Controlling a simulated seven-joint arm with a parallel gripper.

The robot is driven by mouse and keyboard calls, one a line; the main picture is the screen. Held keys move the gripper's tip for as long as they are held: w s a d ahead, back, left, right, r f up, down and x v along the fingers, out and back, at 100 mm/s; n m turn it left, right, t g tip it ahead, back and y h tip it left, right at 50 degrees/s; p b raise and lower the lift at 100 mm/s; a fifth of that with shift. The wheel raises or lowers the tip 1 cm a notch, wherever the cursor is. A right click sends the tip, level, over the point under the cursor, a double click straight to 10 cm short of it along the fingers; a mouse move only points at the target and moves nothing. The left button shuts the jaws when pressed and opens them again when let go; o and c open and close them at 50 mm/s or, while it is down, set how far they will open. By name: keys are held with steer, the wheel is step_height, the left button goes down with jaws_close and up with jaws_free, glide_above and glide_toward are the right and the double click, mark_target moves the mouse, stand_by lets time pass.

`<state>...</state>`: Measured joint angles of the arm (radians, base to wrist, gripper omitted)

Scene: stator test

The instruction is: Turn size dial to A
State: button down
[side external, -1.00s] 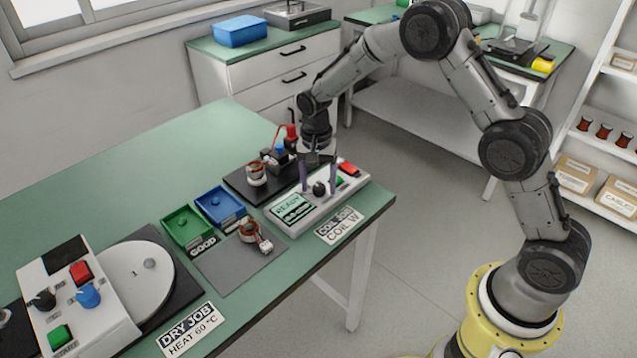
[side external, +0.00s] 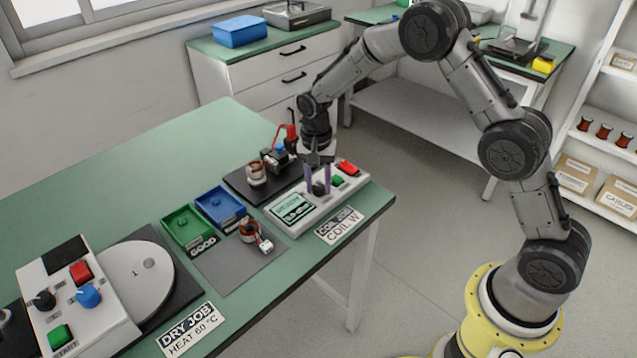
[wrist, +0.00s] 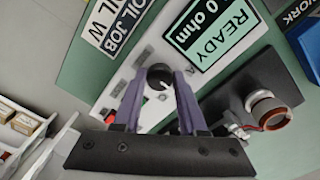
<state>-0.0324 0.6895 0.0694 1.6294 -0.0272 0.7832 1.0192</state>
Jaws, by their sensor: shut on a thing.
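The size dial, a small black knob (side external: 319,187), sits on the white tester panel (side external: 287,226) between the display and the green button. In the wrist view the black knob (wrist: 159,77) carries a pale mark and stands between my finger tips. My gripper (side external: 317,184) points down over the panel, its purple fingers on either side of the knob and shut on it. It also shows in the wrist view (wrist: 158,80). The display (wrist: 211,32) reads READY in the wrist view.
A red button (side external: 348,168) and a green button (side external: 338,181) lie right of the dial. A stator on a dark fixture (side external: 256,174) stands behind. Another stator (side external: 250,231) lies on a grey mat near green and blue trays (side external: 220,205). A COIL W sign (side external: 340,226) lies in front.

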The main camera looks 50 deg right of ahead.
mark_target(317, 188)
steer(key=n, duration=0.4)
steer(key=shift+n, duration=2.2)
steer(key=shift+r, duration=0.1)
steer(key=shift+c, duration=2.3)
jaws_free()
step_height(317, 188, up, 14)
steer(key=shift+a, duration=0.25)
